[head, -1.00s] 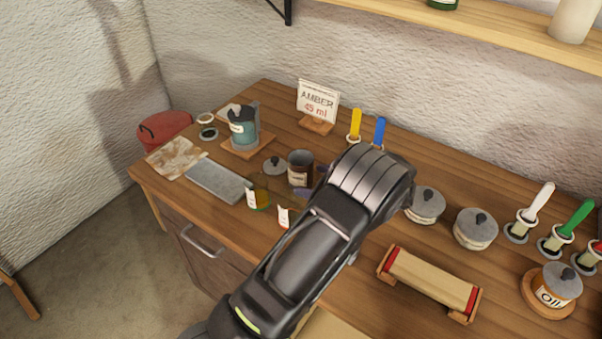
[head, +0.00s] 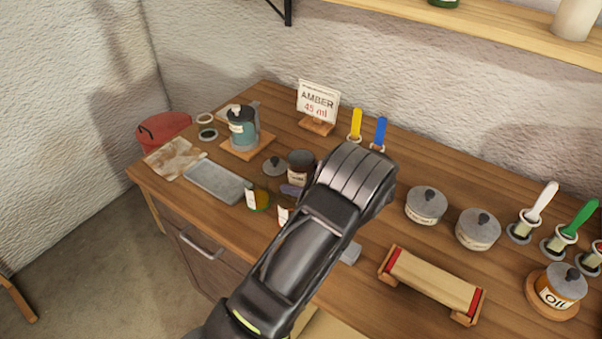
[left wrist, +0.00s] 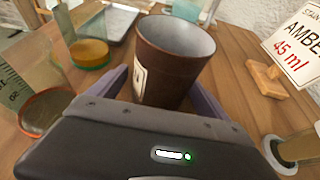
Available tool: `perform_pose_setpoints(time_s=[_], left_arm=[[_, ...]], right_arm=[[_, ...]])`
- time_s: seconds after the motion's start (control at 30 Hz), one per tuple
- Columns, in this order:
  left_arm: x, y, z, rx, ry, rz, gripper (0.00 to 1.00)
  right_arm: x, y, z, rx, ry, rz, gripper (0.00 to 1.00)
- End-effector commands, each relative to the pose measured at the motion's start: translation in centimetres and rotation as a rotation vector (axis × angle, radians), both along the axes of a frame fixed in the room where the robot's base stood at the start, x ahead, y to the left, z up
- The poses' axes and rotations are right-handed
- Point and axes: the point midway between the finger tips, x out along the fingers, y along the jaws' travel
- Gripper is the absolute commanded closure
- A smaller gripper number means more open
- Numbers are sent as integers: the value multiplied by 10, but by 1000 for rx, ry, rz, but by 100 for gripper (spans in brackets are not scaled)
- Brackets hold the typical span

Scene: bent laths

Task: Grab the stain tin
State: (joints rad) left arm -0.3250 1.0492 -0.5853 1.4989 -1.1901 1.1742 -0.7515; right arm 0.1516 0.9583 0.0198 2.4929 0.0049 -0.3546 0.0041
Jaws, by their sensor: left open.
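The stain tin (head: 301,161) is a brown, open, upright tin with a pale label, standing mid-bench in the head view. In the left wrist view the tin (left wrist: 172,58) fills the top middle, its grey inside visible. My left gripper (left wrist: 158,92) is open, with one purple finger on each side of the tin's lower part. I cannot tell whether either finger touches it. In the head view my left gripper (head: 294,189) is at the near side of the tin, mostly hidden by my own wrist. My right gripper is not in view.
A grey knobbed lid (head: 274,166) lies left of the tin. Clear cups (head: 258,198) stand close in front. A teal pot (head: 242,130) and an AMBER 45 ml sign (head: 317,103) stand behind. Lidded tins (head: 426,205) and a wooden rack (head: 430,282) are to the right.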

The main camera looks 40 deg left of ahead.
Motion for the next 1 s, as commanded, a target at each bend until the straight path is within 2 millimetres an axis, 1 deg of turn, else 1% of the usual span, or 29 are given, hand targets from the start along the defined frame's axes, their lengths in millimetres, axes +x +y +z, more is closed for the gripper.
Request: perform_pose_setpoints(time_s=[0.07,0.17,1.0], left_arm=[[0,0,0,0,0,0,12],[0,0,0,0,0,0,18],[0,0,0,0,0,0,87]], right_arm=[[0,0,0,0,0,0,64],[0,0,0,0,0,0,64],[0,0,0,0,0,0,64]])
